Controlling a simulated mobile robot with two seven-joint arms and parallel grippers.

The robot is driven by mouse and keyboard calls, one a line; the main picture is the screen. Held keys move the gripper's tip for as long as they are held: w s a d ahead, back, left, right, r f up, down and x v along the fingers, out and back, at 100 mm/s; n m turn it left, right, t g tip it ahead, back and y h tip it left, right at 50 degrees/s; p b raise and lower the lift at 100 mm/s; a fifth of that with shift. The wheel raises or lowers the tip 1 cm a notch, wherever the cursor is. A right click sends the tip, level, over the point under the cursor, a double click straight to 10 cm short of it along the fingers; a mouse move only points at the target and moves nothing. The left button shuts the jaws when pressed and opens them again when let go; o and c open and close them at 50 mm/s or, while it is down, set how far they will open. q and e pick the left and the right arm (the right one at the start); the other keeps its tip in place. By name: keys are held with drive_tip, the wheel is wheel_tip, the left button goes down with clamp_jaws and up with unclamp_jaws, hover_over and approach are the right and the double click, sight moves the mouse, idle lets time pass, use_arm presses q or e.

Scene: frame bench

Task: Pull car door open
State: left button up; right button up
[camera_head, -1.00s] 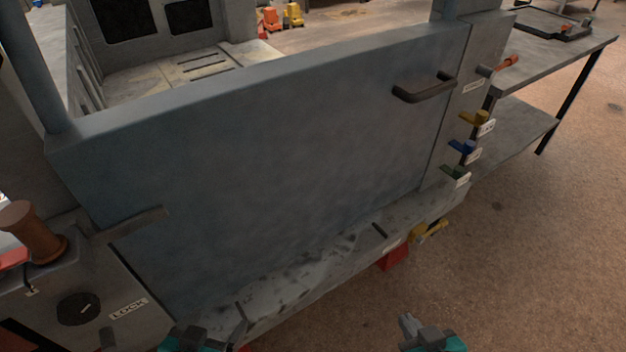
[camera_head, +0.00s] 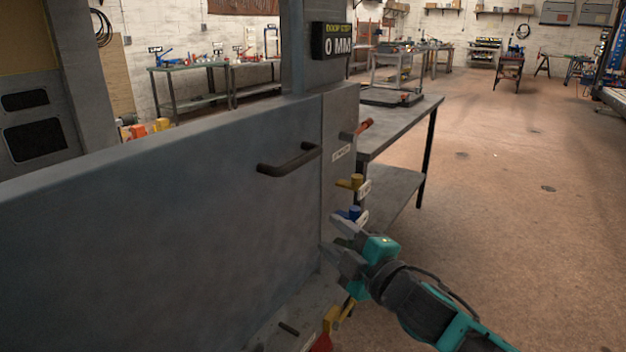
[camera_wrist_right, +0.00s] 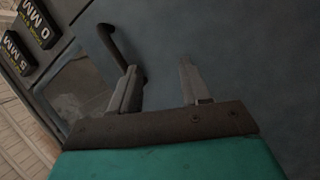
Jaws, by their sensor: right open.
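The car door (camera_head: 150,235) is a large blue-grey panel filling the left of the head view, flush with the post at its right edge. Its dark bar handle (camera_head: 288,160) is near the upper right of the panel. My right gripper (camera_head: 338,238) is open and empty, below and to the right of the handle in the head view. In the right wrist view its two fingers (camera_wrist_right: 157,82) point toward the door, and the handle (camera_wrist_right: 121,50) shows beyond the left finger, not between the fingers. My left gripper is out of view.
Orange, yellow and blue levers (camera_head: 354,212) stick out from the post beside my right gripper. A display (camera_head: 331,41) above the post reads 0 MM. A grey bench (camera_head: 400,125) stands behind the post; floor at right is clear.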

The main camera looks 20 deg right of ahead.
sight(307, 162)
wheel_tip(307, 162, up, 7)
drive_tip(key=w+d+n+t+b, duration=0.2)
drive_tip(key=w+n, duration=0.1)
drive_tip(key=n, duration=0.1)
drive_tip(key=x, duration=1.2)
drive_tip(key=shift+w+a+r, duration=0.1)
drive_tip(key=shift+a, duration=0.1)
clamp_jaws()
